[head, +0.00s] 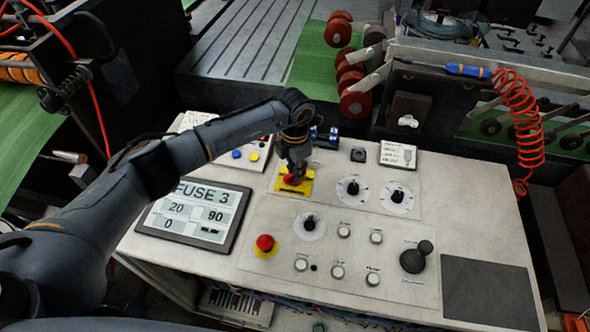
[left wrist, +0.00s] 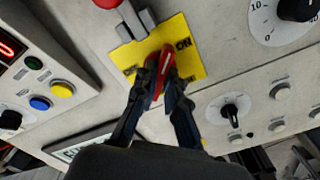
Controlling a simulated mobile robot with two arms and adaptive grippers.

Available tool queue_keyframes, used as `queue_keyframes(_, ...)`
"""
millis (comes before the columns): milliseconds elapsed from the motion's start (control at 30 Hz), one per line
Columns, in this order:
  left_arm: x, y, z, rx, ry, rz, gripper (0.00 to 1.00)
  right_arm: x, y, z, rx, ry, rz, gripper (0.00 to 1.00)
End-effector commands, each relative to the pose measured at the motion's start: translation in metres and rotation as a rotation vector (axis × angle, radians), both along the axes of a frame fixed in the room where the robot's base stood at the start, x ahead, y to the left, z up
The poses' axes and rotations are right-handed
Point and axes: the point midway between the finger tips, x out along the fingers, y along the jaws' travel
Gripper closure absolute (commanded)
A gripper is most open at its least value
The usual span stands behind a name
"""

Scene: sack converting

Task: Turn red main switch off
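The red main switch (head: 292,179) sits on a yellow plate (head: 306,187) at the upper left of the white control panel. In the left wrist view its red handle (left wrist: 163,66) stands nearly upright, and the word ON shows on the yellow plate (left wrist: 192,62) to its upper right. Other lettering on the plate is partly hidden by my fingers. My left gripper (head: 294,176) is at the switch; in the left wrist view its two fingers (left wrist: 160,82) close in on both sides of the red handle. My right gripper is not in view.
A red emergency button (head: 265,243) stands below the switch. Dials (head: 353,188), white buttons and a black joystick (head: 413,259) lie to the right. A display (head: 194,215) reading FUSE 3 is at the left, near blue (left wrist: 40,103) and yellow (left wrist: 62,90) buttons.

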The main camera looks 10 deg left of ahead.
Motion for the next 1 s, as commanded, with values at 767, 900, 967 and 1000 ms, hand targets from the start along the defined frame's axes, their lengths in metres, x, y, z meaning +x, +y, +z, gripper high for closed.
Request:
queue_keyframes(767,0.001,0.001,-0.002,0.002,-0.002,0.374,1.0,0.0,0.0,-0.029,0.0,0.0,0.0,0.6)
queue_keyframes(900,0.001,0.001,-0.002,0.002,-0.001,0.507,1.0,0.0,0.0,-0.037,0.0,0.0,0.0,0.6)
queue_keyframes(967,0.001,0.001,-0.002,0.001,-0.001,0.564,1.0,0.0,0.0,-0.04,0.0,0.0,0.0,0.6)
queue_keyframes(1000,0.001,0.001,-0.001,0.001,-0.002,0.602,1.0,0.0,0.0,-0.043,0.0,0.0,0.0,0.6)
